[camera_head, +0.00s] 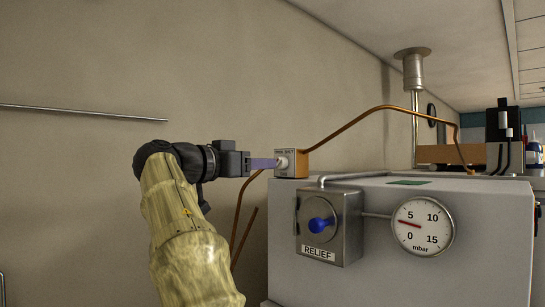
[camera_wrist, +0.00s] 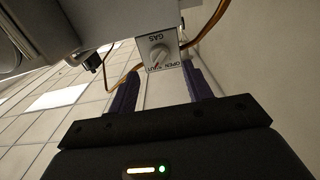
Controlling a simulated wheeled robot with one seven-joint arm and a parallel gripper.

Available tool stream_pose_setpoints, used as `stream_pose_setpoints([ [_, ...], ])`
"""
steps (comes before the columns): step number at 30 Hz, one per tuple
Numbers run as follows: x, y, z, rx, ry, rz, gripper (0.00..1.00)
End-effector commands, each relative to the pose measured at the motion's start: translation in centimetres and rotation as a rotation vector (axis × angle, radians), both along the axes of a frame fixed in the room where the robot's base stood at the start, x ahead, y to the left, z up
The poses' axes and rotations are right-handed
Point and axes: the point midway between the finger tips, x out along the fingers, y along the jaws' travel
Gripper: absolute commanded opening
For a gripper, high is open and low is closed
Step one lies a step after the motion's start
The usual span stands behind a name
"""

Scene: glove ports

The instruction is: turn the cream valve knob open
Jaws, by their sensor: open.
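The cream valve knob (camera_head: 283,162) sits on the front of a small box with a copper pipe, on top of the grey cabinet. In the wrist view the knob (camera_wrist: 159,53) is on a white plate marked GAS, OPEN and SHUT; a small reddish mark shows near its edge by the lettering. Which word it points to is too small to tell. My gripper (camera_head: 265,163) is just left of the knob, its purple fingers pointing at it. In the wrist view my gripper (camera_wrist: 161,83) is open and empty, fingers apart, with the knob beyond the gap between them. Contact is not clear.
A blue knob (camera_head: 320,224) on a RELIEF box and a round mbar gauge (camera_head: 422,224) are on the cabinet's front (camera_head: 480,265), below right of my gripper. The space left of my arm is mostly bare wall.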

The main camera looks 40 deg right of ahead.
Motion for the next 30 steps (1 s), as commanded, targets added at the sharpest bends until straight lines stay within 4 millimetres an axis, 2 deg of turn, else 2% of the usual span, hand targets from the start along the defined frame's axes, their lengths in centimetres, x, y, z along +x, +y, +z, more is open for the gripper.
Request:
stream_pose_setpoints([
  [3, 0.1, -2.3, 0.4, 0.0, 0.003, -0.004, 0.5],
  [9, 0.4, -4.8, 0.3, 0.0, 0.002, -0.002, 0.5],
  [20, 0.4, -5.4, 0.0, 0.0, -0.001, 0.0, 0.5],
  [27, 0.4, -5.4, 0.0, 0.0, 0.0, 0.0, 0.05],
  [30, 0.4, -5.4, 0.0, 0.0, 0.001, 0.0, 0.05],
])
